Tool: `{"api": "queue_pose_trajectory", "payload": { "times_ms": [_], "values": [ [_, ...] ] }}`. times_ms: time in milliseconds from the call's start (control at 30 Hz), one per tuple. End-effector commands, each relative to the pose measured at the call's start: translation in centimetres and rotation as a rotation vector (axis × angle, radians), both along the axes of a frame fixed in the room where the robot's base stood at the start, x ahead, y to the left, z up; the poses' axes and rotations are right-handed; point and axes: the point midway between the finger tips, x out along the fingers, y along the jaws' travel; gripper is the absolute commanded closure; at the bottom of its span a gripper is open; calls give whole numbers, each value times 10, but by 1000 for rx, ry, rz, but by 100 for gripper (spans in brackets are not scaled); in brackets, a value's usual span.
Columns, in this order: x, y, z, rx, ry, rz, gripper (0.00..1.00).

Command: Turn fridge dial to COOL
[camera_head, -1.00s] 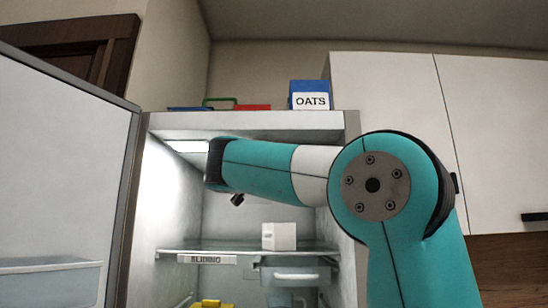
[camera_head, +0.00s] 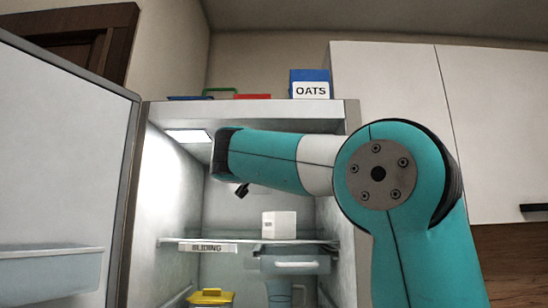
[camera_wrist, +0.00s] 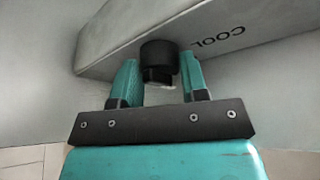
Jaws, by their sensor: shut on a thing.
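The black round fridge dial (camera_wrist: 159,58) sits on the edge of a pale grey panel (camera_wrist: 125,50) in the wrist view. The word COOL (camera_wrist: 218,38) is printed upside down on the panel, to the right of the dial. My gripper (camera_wrist: 160,75) has its two teal fingers on either side of the dial and is shut on it. Any pointer mark on the dial cannot be made out. In the head view my arm reaches into the top of the open fridge (camera_head: 250,112), and the dial and fingers are hidden.
The fridge door (camera_head: 65,170) stands open on the left. A white box (camera_head: 279,225) stands on the glass shelf below my arm, with a yellow container (camera_head: 211,297) lower down. A blue OATS box (camera_head: 310,84) is on top of the fridge. White cupboards (camera_head: 385,90) are at the right.

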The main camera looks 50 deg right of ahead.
Motion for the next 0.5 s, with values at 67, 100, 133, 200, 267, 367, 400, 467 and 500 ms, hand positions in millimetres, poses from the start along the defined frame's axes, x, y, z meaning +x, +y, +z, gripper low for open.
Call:
{"api": "queue_pose_trajectory", "payload": {
  "times_ms": [67, 100, 133, 200, 267, 367, 400, 467, 500],
  "values": [
    [-3, -2, -4, -32, 37, -5, 83],
    [-3, -2, -4, -51, 60, -4, 83],
    [-3, -2, -4, -67, 77, -5, 83],
    [-3, -3, -5, -107, 123, -5, 83],
    [-4, -3, -5, -143, 165, -5, 83],
    [-5, -3, -5, -205, 239, -7, 83],
    [-5, -4, -4, -230, 267, -7, 83],
    [-5, -4, -4, -266, 311, -7, 83],
    [-6, -4, -4, -291, 340, -7, 83]
  ]
}}
